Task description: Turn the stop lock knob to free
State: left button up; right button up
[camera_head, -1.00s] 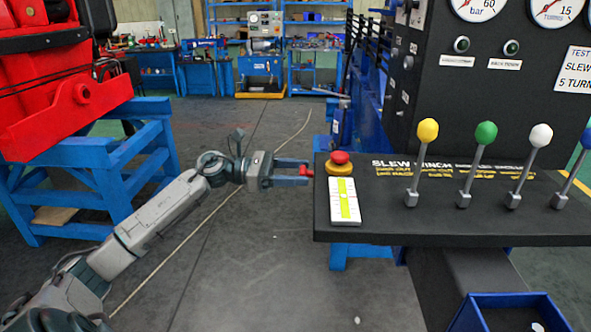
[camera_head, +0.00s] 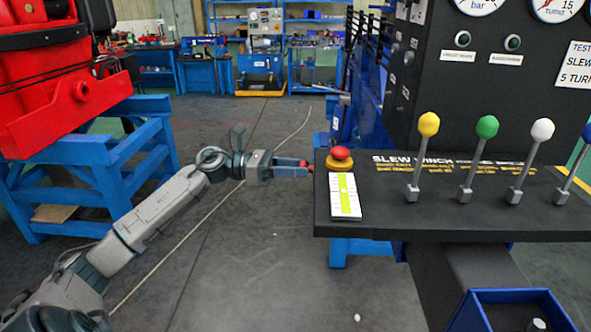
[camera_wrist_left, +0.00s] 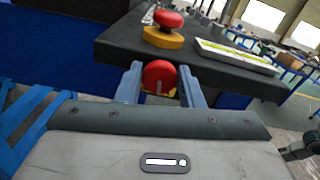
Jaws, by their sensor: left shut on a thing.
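A round red knob (camera_wrist_left: 159,75) sits on the side of the dark console (camera_wrist_left: 108,48), below its top; I take it for the stop lock knob. My left gripper (camera_wrist_left: 160,82) has one finger on each side of it and is shut on it. A pale pointer mark shows low on the knob's face, with a bit of yellow behind it. In the head view my left gripper (camera_head: 306,168) reaches the console's left edge, and only a little red of the knob (camera_head: 311,168) shows at the fingertips. My right gripper is out of view.
A red mushroom button (camera_head: 340,154) on a yellow base stands on the console top, just above the knob. Beside it lies a white and green label plate (camera_head: 345,196). Several levers with coloured balls (camera_head: 428,125) stand further right. The floor (camera_head: 255,270) left of the console is clear.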

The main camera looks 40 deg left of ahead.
pick_arm(q)
jog(key=shift+w+a+f+n+p, duration=0.1)
jog(key=shift+n+p, duration=1)
jog(key=shift+n, duration=2.85)
jog(key=shift+w+n+p, duration=0.1)
jog(key=shift+n+p, duration=1)
jog(key=shift+n, duration=3.15)
jog(key=o, duration=0.9)
jog(key=shift+o, duration=0.2)
jog(key=shift+s+a+f, duration=0.1)
